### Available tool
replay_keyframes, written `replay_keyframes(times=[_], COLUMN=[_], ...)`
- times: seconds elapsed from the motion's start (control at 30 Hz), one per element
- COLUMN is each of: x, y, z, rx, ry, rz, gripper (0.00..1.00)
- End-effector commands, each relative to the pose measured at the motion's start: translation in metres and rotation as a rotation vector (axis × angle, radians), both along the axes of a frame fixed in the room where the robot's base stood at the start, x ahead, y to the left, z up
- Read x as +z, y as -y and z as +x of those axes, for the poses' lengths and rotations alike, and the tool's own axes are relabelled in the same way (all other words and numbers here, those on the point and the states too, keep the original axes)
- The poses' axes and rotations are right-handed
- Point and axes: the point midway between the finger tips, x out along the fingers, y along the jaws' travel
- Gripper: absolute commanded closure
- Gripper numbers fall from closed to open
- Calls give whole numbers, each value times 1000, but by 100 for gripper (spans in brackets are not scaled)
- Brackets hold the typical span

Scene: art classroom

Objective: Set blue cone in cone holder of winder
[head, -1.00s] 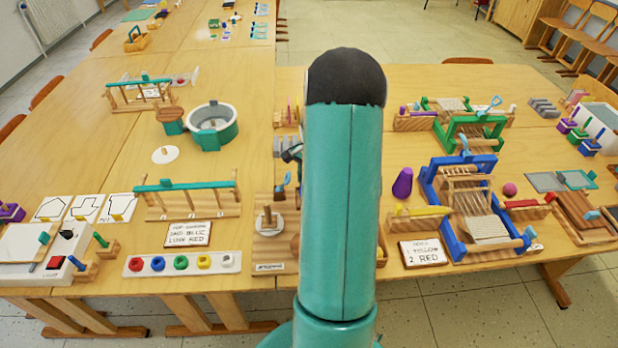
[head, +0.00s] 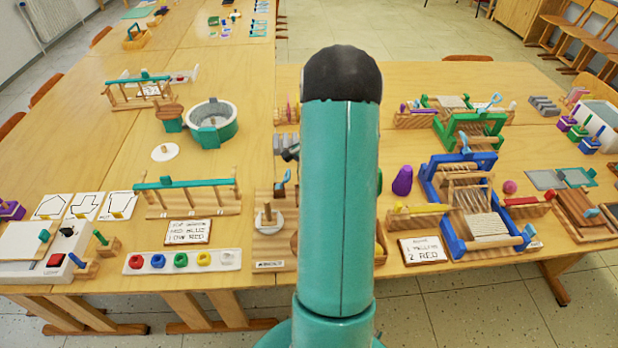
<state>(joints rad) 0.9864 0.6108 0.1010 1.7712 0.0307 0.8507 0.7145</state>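A wooden winder-like stand (head: 262,245) is at the front middle of the table, with a pale disc and an upright peg (head: 268,213) on it. My teal arm covers its right side, so I cannot see a cone holder there. No blue cone shows. A purple cone (head: 402,181) stands upright on the table right of my arm. My gripper is hidden behind my arm; a small dark part shows at the arm's left edge, but I cannot tell what it is.
A blue loom (head: 460,165) and a green loom (head: 478,128) stand at the right. A teal-and-white round tub (head: 212,128), a wooden rack (head: 188,204) and a tray of coloured pieces (head: 136,264) are at the left.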

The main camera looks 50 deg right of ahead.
Motion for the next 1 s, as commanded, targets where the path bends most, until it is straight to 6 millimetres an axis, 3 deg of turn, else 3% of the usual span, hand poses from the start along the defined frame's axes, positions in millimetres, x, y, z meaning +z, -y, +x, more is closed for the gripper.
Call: replay_keyframes(times=[1.0], x=[-9], y=[0], z=[1], rx=[0], ry=[0], rz=[0], gripper=[80])
